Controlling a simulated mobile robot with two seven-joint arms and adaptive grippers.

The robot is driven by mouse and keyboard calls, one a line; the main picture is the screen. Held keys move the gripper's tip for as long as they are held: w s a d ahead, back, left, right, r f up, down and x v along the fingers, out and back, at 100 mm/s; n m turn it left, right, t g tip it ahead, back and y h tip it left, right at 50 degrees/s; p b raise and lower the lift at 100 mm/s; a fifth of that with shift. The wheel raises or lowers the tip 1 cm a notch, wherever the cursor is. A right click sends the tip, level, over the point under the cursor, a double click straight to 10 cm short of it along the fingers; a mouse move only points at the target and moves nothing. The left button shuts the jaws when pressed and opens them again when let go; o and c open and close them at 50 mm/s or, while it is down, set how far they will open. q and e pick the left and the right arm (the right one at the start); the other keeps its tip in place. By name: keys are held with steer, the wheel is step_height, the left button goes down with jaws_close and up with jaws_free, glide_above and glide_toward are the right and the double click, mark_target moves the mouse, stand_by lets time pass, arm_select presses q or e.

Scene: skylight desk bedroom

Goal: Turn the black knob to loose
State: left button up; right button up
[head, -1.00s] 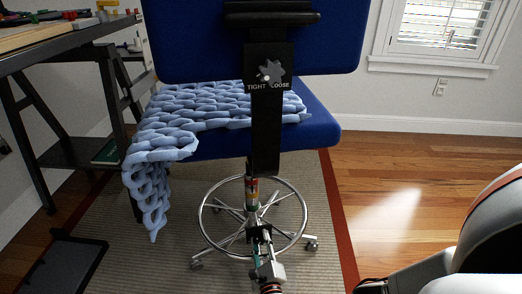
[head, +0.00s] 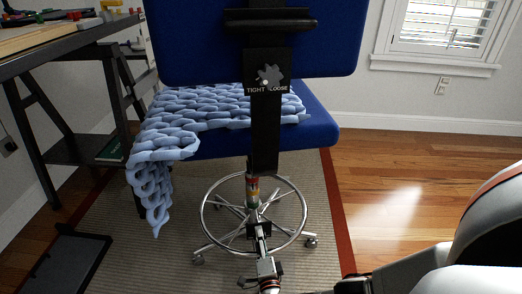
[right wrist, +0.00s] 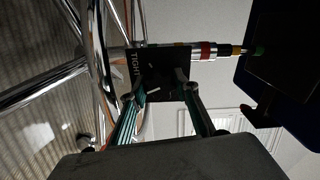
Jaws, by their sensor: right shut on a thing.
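A blue desk chair carries a black plate (head: 282,59) on its back post, marked TIGHT and LOOSE, with a grey lobed knob (head: 271,76) that has a white dot near the TIGHT side. A second dark plate (right wrist: 143,60), with TIGHT readable, sits low on the chair's column in the right wrist view. My right gripper (head: 261,236) is down at this column, just above the chair base. In the right wrist view its fingers (right wrist: 160,92) are shut on a black knob (right wrist: 154,93) with a white mark. The fingers partly hide the knob and any LOOSE word. My left gripper is out of view.
The chrome foot ring and base (head: 301,222) surround the column close to my right gripper. A blue knitted blanket (head: 185,125) hangs over the seat's left side. A black desk (head: 62,47) stands at left. The wooden floor (head: 400,190) at right is clear.

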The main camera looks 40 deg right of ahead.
steer(key=n, duration=0.3)
steer(key=shift+n, duration=0.4)
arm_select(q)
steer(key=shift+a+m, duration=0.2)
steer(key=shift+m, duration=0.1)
arm_select(e)
steer(key=shift+a+n, duration=0.1)
steer(key=shift+n, duration=1.7)
steer(key=shift+f, duration=0.1)
steer(key=o, duration=1.1)
steer(key=shift+s, duration=0.1)
